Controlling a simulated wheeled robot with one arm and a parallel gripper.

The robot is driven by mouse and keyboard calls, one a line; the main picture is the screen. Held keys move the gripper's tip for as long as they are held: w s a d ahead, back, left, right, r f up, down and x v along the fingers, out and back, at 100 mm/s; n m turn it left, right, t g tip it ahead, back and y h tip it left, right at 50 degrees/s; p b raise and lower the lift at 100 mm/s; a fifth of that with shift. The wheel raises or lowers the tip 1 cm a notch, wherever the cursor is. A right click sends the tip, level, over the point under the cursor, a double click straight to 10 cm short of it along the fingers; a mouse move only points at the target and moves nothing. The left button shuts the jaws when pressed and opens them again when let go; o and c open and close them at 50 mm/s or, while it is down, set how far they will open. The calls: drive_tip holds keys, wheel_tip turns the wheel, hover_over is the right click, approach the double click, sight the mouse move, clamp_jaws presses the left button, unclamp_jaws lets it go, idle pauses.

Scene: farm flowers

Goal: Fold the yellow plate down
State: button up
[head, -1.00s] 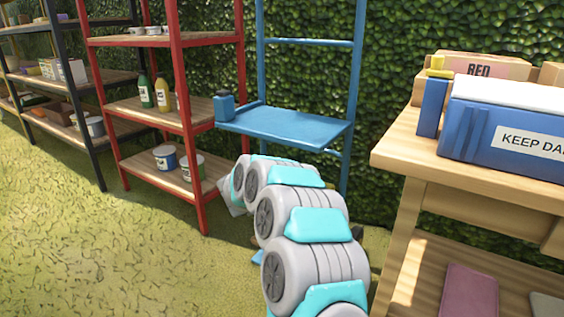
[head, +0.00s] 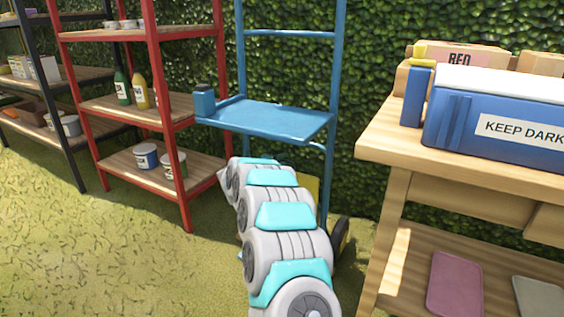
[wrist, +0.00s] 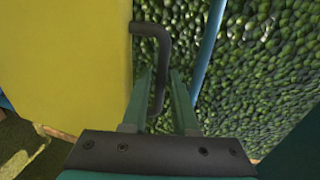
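The yellow plate (wrist: 70,60) fills the left of the wrist view and looks upright. In the head view only a sliver of it (head: 309,186) shows behind my arm, low on the blue frame (head: 331,150). A dark bent handle (wrist: 163,55) sticks out from the plate's right edge. My gripper (wrist: 162,85) is open, with its two green fingers on either side of the lower part of the handle. I cannot tell if either finger touches it. In the head view my arm hides the gripper.
A blue shelf (head: 270,122) on the frame juts out above my arm, with a small blue block (head: 204,103) at its left. A dark wheel (head: 341,236) stands low at right. A wooden table (head: 400,140) is on the right, a red rack (head: 160,70) on the left. Open grass lies front left.

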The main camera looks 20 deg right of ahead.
drive_tip(key=shift+c, duration=0.3)
clamp_jaws()
drive_tip(key=shift+a, duration=0.1)
idle(1.0)
